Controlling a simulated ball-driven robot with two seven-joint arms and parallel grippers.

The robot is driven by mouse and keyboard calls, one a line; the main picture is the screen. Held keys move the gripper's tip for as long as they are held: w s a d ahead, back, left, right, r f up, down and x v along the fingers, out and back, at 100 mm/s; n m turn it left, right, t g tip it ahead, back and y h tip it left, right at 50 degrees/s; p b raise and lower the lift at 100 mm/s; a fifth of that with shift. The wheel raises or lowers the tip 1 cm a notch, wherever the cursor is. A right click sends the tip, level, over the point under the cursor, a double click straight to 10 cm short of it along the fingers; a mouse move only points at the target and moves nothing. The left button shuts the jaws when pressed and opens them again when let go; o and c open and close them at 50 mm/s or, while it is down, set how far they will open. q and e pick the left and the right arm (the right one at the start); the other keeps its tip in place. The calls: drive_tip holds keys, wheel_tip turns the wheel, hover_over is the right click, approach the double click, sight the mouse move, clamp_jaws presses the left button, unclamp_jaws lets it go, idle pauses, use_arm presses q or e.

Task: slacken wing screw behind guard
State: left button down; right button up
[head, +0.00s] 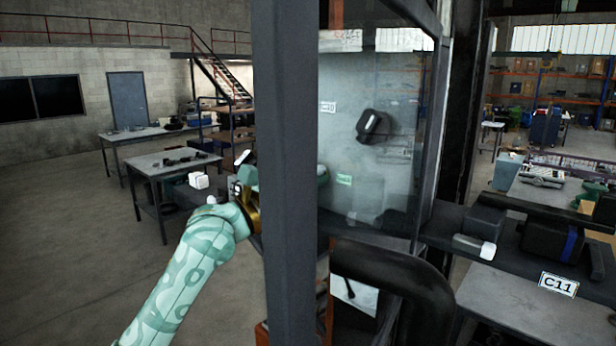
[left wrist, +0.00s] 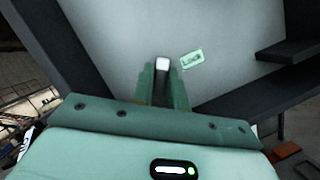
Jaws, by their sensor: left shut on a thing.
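My left gripper (left wrist: 163,82) is shut on a small pale-tipped piece (left wrist: 162,63), which I take to be the wing screw, in the left wrist view. The piece stands against a light grey panel (left wrist: 125,40), beside a small green label (left wrist: 192,59). In the head view my left arm reaches behind a dark upright post. The post hides most of the hand, and a bit of the left gripper (head: 322,173) shows past it through the clear guard (head: 405,150). The screw itself cannot be made out there. The green label (head: 344,180) also shows. My right gripper is not in view.
The dark post (head: 290,200) stands close beside my left arm. A black fitting (head: 372,127) is on the panel above the label. A thick black curved tube (head: 400,282) is low in front. A bench (head: 525,305) marked C11 is at right. Open floor lies left.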

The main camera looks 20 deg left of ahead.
use_arm(q)
drive_tip(key=n+t, duration=0.1)
drive_tip(key=n, duration=0.1)
drive_tip(key=r+n+t+y, duration=0.1)
drive_tip(key=n, duration=0.2)
drive_tip(key=shift+s+r+y, duration=0.1)
drive_tip(key=shift+y, duration=0.2)
drive_tip(key=shift+a, duration=0.1)
drive_tip(key=n+y, duration=0.1)
drive_tip(key=n, duration=0.2)
drive_tip(key=n+t+y, duration=0.1)
drive_tip(key=n+y, duration=0.1)
drive_tip(key=n, duration=0.1)
drive_tip(key=shift+n, duration=0.4)
